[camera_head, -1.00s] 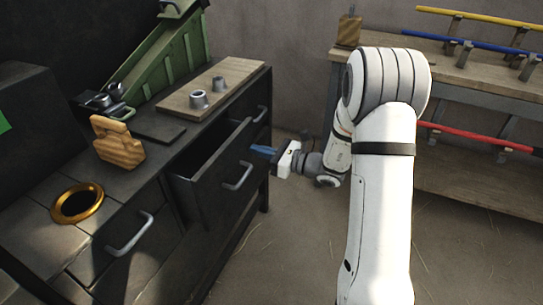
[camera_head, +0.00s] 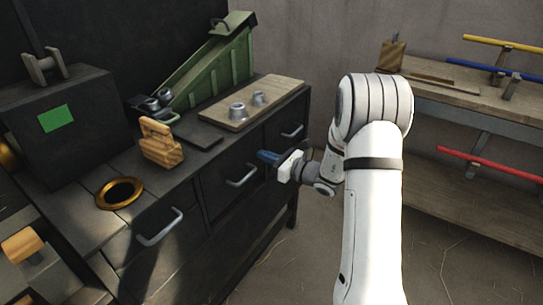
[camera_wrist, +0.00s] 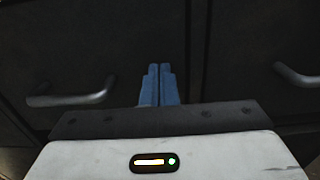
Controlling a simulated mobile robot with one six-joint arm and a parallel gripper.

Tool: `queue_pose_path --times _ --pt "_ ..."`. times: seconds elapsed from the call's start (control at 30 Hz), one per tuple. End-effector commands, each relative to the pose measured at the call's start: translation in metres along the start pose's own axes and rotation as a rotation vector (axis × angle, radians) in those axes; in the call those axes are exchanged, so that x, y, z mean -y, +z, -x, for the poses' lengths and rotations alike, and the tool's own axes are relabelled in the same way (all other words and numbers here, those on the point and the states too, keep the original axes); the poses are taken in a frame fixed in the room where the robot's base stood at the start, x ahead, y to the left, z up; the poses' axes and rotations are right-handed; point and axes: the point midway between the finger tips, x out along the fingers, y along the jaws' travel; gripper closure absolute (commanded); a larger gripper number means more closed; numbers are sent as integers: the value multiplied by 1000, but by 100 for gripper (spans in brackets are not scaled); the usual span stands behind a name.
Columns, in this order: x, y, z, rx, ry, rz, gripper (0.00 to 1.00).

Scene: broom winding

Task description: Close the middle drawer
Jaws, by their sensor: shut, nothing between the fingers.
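The middle drawer (camera_head: 222,190) is in the dark cabinet, with a grey bar handle (camera_head: 241,177). Its front now looks flush with the fronts beside it, and no open interior shows. My gripper (camera_head: 268,157) has its blue fingers together, empty, at the right part of this front, right of the handle. In the wrist view the shut fingers (camera_wrist: 158,75) point at the dark front, with the drawer's handle (camera_wrist: 80,96) to their left. I cannot tell whether the tips touch the front.
A left drawer handle (camera_head: 160,228) and a right drawer handle (camera_head: 292,132) flank it. On the cabinet top are a wooden block (camera_head: 160,145), a gold ring (camera_head: 120,193), a board with metal cups (camera_head: 252,104) and a green ramp (camera_head: 215,75). Floor right of the cabinet is clear.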

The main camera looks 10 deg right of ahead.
Motion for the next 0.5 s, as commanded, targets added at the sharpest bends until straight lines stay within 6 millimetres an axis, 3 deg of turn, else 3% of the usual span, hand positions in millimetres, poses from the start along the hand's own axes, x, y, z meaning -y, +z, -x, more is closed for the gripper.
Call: queue_pose_path --times 0.07,0.27,0.5 --pt "2 7 -5 12 0 10 100" --pt "4 7 9 12 -2 9 100" --pt "5 7 60 7 0 1 100"
